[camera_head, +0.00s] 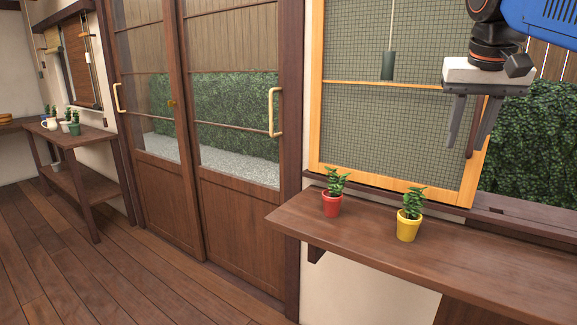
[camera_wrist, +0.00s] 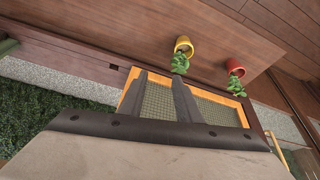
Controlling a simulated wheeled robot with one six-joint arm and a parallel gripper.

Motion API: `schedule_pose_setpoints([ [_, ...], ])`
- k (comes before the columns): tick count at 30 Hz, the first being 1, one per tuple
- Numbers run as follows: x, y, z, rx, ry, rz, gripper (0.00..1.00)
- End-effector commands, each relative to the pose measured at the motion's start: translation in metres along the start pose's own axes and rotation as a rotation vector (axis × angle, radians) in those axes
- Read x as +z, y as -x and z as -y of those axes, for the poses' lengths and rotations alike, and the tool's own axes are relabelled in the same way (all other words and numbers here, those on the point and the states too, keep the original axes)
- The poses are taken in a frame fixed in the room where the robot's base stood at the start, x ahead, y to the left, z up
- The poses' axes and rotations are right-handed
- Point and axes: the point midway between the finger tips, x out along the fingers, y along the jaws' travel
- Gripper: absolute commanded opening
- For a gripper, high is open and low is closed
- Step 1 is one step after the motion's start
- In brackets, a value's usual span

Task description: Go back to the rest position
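My gripper (camera_head: 462,146) hangs at the upper right of the head view, fingers pointing down, in front of the screened window and above the wooden shelf. Its two fingers stand apart with nothing between them; the gap also shows in the wrist view (camera_wrist: 159,78). A red pot (camera_head: 332,204) and a yellow pot (camera_head: 408,228), each with a green plant, stand upright on the shelf (camera_head: 480,257), below and left of my gripper and apart from it. In the wrist view the yellow pot (camera_wrist: 184,46) and the red pot (camera_wrist: 235,67) lie beyond the fingertips.
The orange-framed window screen (camera_head: 385,178) stands behind the shelf, with a dark green hanging cylinder (camera_head: 388,66) before it. Sliding doors (camera_head: 235,220) are left of it. A side table (camera_head: 75,140) with several potted plants stands far left. The plank floor (camera_head: 120,275) between is clear.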

Motion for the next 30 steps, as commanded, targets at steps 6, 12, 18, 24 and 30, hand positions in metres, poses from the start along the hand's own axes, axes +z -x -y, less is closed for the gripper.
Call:
schedule_pose_setpoints([
  [6,0.081,-0.070,0.006,-0.053,0.116,-0.002,0.31],
  [12,0.161,-0.140,0.009,-0.102,0.210,-0.010,0.31],
  [18,0.238,-0.207,0.008,-0.144,0.285,-0.019,0.31],
  [24,0.283,-0.246,0.006,-0.165,0.324,-0.025,0.31],
  [30,0.291,-0.254,0.006,-0.169,0.332,-0.027,0.31],
])
